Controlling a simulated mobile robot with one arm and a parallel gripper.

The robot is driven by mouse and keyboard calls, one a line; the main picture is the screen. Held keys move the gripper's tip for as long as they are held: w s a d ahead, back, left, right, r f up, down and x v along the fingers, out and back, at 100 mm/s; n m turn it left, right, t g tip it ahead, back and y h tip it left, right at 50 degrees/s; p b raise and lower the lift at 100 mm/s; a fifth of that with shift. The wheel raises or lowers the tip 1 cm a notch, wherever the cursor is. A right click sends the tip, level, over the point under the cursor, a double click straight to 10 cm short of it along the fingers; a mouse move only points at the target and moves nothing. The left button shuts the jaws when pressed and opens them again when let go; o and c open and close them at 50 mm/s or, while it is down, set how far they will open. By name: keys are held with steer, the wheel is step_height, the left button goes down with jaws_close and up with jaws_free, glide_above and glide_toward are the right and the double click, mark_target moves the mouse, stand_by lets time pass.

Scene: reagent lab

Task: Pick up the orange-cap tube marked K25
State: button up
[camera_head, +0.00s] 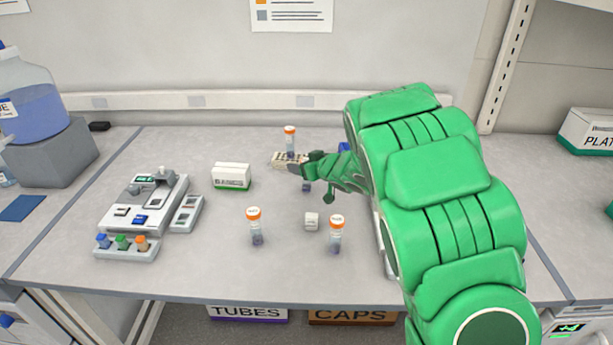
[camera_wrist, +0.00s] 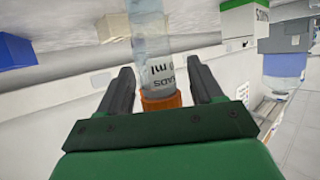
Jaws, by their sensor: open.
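In the wrist view an orange-cap tube (camera_wrist: 161,101) shows between the two spread, dark fingers of my gripper (camera_wrist: 162,88), its cap towards the palm. The print on its side is only partly legible; I cannot read K25. In the head view my gripper (camera_head: 300,168) is open and points left over the bench. The lower end of a tube (camera_head: 306,188) shows just below it, the top hidden. Other orange-cap tubes stand at the back (camera_head: 290,141), the front left (camera_head: 255,227) and the front right (camera_head: 336,234). Their markings are too small to read.
A pale rack (camera_head: 284,158) lies beside the gripper. A white-and-green box (camera_head: 231,176) and a grey device (camera_head: 148,204) stand left. The bench (camera_head: 215,270) is clear at front left.

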steer(key=shift+w+a, duration=0.1)
steer(key=c, duration=1)
